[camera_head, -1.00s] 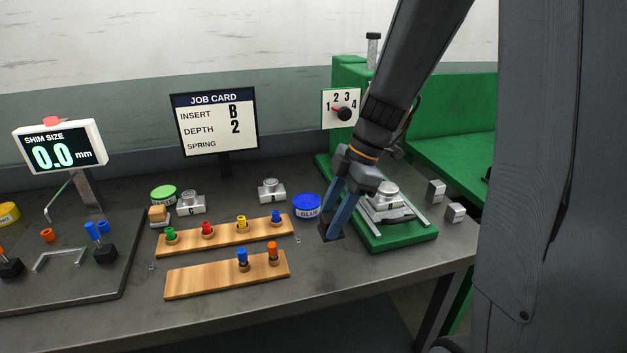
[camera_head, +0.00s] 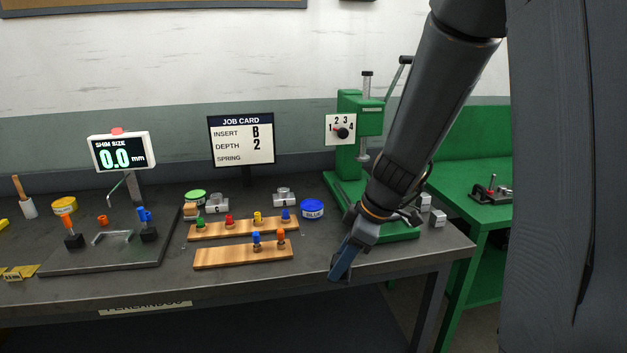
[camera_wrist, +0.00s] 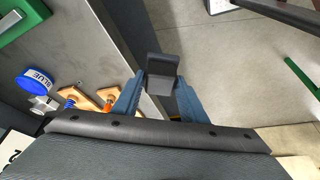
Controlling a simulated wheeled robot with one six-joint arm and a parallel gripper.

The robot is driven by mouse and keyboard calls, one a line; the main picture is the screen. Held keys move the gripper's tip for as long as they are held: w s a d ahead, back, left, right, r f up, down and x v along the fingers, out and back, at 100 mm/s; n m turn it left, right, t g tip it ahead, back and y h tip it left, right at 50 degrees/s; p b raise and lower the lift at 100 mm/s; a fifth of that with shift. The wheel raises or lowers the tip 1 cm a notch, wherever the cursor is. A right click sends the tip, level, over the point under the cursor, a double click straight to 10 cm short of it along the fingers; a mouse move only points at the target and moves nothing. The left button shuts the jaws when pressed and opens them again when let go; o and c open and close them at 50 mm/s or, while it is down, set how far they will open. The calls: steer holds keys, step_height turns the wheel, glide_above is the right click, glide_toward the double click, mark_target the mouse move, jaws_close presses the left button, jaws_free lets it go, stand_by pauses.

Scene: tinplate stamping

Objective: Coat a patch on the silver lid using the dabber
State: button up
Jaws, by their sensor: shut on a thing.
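My gripper (camera_head: 338,272) is at the front right edge of the bench, pointing down. In the wrist view its blue fingers (camera_wrist: 160,88) are shut on a dark grey, stepped block (camera_wrist: 162,68); I cannot tell whether this is the dabber. Below the block the wrist view shows mostly bare floor. I cannot pick out a silver lid in either view. A small tan block (camera_head: 190,210) stands by the green-lidded tin (camera_head: 195,196). A blue tin (camera_head: 312,209) sits left of my arm and also shows in the wrist view (camera_wrist: 36,79).
Two wooden racks (camera_head: 215,258) with coloured pegs lie left of my gripper. A green press (camera_head: 347,150) stands behind my arm, which hides part of its base. A green table (camera_head: 480,215) stands at the right. The bench front strip (camera_head: 240,280) is clear.

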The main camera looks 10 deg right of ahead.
steer(key=m, duration=0.1)
steer(key=f+m, duration=0.1)
steer(key=shift+w+a+f+m+t, duration=0.1)
steer(key=shift+w+f+m+t, duration=0.2)
steer(key=shift+w+t, duration=0.1)
step_height(320, 180, down, 6)
steer(key=w+d+m+t+h, duration=0.1)
steer(key=m+h, duration=0.3)
steer(key=m, duration=0.6)
steer(key=shift+w+d+r, duration=0.2)
steer(key=shift+w+r, duration=0.05)
steer(key=shift+w, duration=0.4)
